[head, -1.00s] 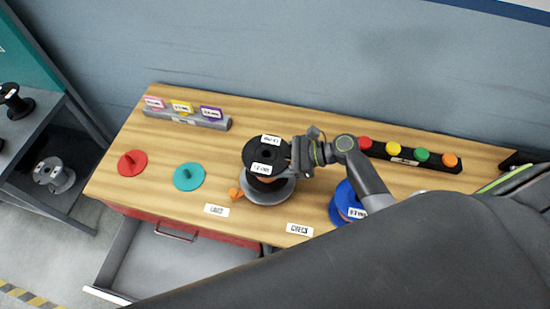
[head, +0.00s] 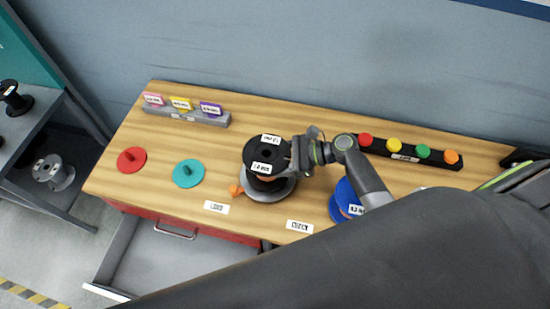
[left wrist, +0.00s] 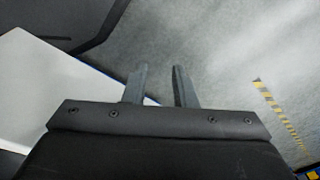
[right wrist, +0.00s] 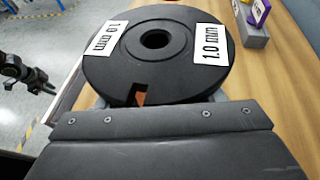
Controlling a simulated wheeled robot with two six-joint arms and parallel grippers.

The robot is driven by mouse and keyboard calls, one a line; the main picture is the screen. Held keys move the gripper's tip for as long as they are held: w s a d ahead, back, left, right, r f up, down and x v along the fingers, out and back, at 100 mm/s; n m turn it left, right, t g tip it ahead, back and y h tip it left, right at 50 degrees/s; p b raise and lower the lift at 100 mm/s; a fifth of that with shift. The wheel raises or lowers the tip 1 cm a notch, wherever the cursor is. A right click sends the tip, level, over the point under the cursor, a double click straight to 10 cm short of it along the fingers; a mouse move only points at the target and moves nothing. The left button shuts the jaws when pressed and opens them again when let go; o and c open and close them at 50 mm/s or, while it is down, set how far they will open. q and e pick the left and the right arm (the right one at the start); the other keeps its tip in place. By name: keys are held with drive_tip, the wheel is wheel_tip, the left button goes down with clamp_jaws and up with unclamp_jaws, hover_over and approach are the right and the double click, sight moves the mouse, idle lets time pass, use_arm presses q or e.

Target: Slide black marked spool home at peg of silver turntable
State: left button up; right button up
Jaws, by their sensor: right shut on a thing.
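The black marked spool (head: 270,154) stands upright over the silver turntable (head: 286,190) in the head view, with white labels on its top flange. In the right wrist view the spool (right wrist: 112,68) fills the top, with a "1.0 mm" label and an open centre hole; no peg shows in it. My right gripper (head: 296,156) is shut on the spool at its right side. Whether the spool's lower flange touches the turntable cannot be told. My left gripper (left wrist: 160,84) is open and empty, with the floor behind it in the left wrist view.
A red disc (head: 131,160) and a teal disc (head: 188,174) with pegs sit to the left. A blue spool (head: 343,204) stands right of the turntable. Behind are a tag rack (head: 186,118) and a button bar (head: 405,152). A drawer (head: 160,262) hangs open below.

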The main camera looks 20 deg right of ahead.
drive_tip(key=shift+r, duration=0.15)
idle(0.5)
drive_tip(key=shift+f, duration=0.85)
drive_tip(key=shift+f, duration=0.1)
drive_tip(key=o, duration=1.5)
drive_tip(key=shift+b, duration=0.3)
drive_tip(key=shift+f, duration=0.1)
